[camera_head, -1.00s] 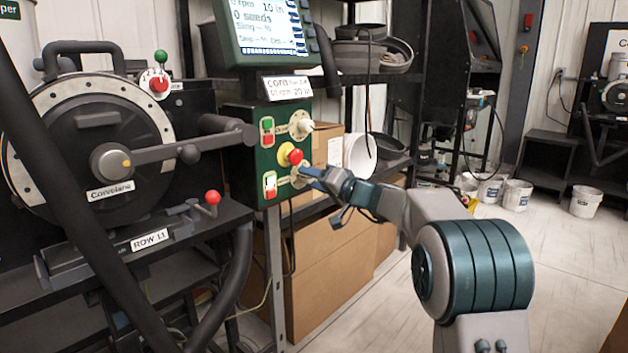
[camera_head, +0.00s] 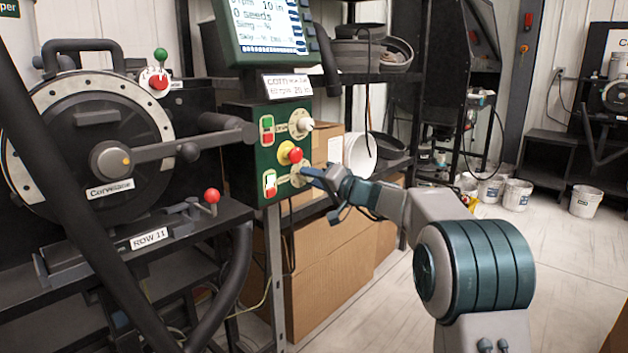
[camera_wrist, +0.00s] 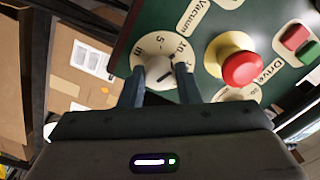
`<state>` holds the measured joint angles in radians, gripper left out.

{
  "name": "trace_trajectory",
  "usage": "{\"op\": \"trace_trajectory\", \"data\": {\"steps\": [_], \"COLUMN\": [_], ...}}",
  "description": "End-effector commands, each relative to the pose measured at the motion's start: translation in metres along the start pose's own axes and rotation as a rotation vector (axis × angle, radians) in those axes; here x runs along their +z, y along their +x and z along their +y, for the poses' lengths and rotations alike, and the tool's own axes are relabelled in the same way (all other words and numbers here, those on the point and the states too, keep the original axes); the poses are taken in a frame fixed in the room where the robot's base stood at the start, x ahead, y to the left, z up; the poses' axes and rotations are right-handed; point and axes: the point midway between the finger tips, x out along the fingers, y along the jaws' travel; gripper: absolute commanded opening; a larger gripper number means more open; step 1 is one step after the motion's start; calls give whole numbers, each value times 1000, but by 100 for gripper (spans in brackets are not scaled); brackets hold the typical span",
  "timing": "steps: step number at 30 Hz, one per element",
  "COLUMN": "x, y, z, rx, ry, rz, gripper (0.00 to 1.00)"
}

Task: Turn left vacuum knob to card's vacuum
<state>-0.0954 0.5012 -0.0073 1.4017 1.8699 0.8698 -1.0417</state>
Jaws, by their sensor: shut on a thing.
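The vacuum knob is a pale knob (camera_wrist: 158,70) on a round cream dial (camera_wrist: 150,46) with "5", "10" and "in" legible, beside the "Vacuum" label (camera_wrist: 197,14). My gripper (camera_wrist: 160,84) is shut on this knob, one finger on each side, in the wrist view. A short dark mark shows on the knob, but its exact reading is unclear. In the head view my gripper (camera_head: 309,172) is at the lower right of the green control panel (camera_head: 247,158), mostly hiding the knob. The card (camera_head: 288,85) above the panel reads corn, 60 rpm and seemingly 20 in.
A red button on a yellow base (camera_wrist: 240,68) sits close beside the gripped knob. Another pale knob (camera_head: 305,125) and green-red switches (camera_head: 267,130) share the panel. The monitor (camera_head: 265,30) is above; cardboard boxes (camera_head: 320,270) are below and behind.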

Motion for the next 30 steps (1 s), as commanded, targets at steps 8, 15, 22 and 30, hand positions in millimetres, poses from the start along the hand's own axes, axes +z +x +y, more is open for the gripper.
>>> {"op": "trace_trajectory", "data": {"steps": [8,15,22,30], "x": [0,-1,-1,-1], "y": [-1,0,-1,0], "z": [1,0,-1,-1], "rx": [-1,-1,0,1], "ry": [219,449,668,925], "rz": [2,0,0,0], "gripper": [7,7,7,7]}}
